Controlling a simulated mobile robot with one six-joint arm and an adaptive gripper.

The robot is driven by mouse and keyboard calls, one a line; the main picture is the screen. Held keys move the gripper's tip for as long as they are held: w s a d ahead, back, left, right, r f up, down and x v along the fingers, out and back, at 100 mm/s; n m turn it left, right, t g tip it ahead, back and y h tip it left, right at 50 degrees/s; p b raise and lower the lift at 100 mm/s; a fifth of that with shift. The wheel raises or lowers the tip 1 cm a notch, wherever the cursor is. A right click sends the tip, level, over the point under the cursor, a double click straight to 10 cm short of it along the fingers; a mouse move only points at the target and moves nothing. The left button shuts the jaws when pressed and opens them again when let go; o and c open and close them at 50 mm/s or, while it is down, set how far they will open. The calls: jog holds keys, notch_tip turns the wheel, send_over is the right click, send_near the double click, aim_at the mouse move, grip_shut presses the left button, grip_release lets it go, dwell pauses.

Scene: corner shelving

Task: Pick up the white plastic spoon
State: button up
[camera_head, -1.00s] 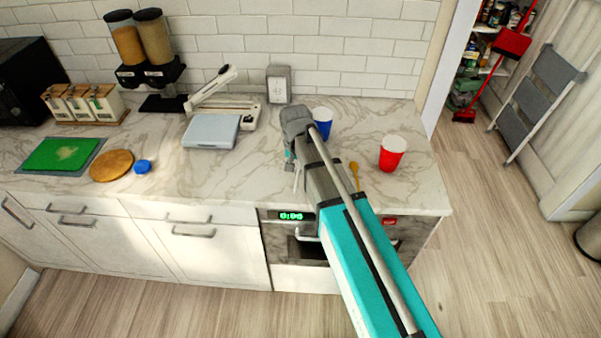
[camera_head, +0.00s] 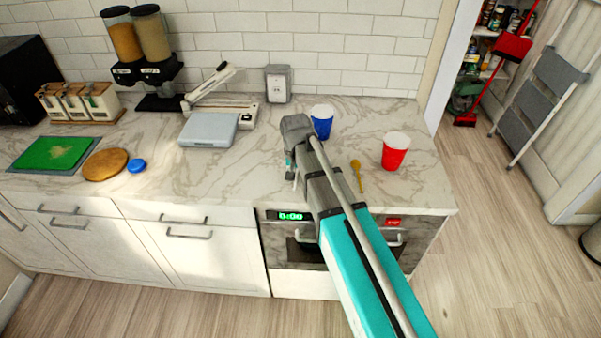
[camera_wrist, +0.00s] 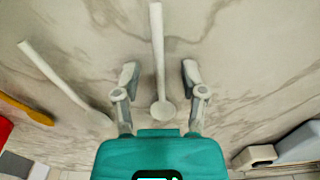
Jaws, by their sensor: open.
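In the wrist view a white spoon (camera_wrist: 157,60) lies on the marble counter, its handle pointing up the picture and its round bowl near my palm. My gripper (camera_wrist: 158,75) is open, with one finger on each side of the spoon and a gap to it on both sides. Its height above the spoon is hard to judge. A second long white utensil (camera_wrist: 60,79) lies slanted to the left; its lower end is unclear. In the head view my gripper (camera_head: 290,167) is over the counter near its front edge, and my arm hides much of the area.
A yellow spoon (camera_head: 357,175), a red cup (camera_head: 395,152) and a blue cup (camera_head: 321,121) stand or lie right of my gripper. A grey kitchen scale (camera_head: 208,130) is to the left. The counter (camera_head: 225,180) between scale and gripper is clear.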

dwell(0.4)
grip_shut()
jog(key=shift+r, duration=0.25)
notch_tip(320, 180, up, 2)
jog(key=shift+r+p, duration=0.1)
jog(key=shift+p, duration=1.15)
jog(key=s+d+r+p, duration=0.3)
jog(key=s+r+p, duration=0.7)
jog(key=s, duration=0.3)
jog(key=shift+s+r, duration=0.2)
jog(key=shift+s, duration=0.15)
jog(key=shift+d, duration=0.1)
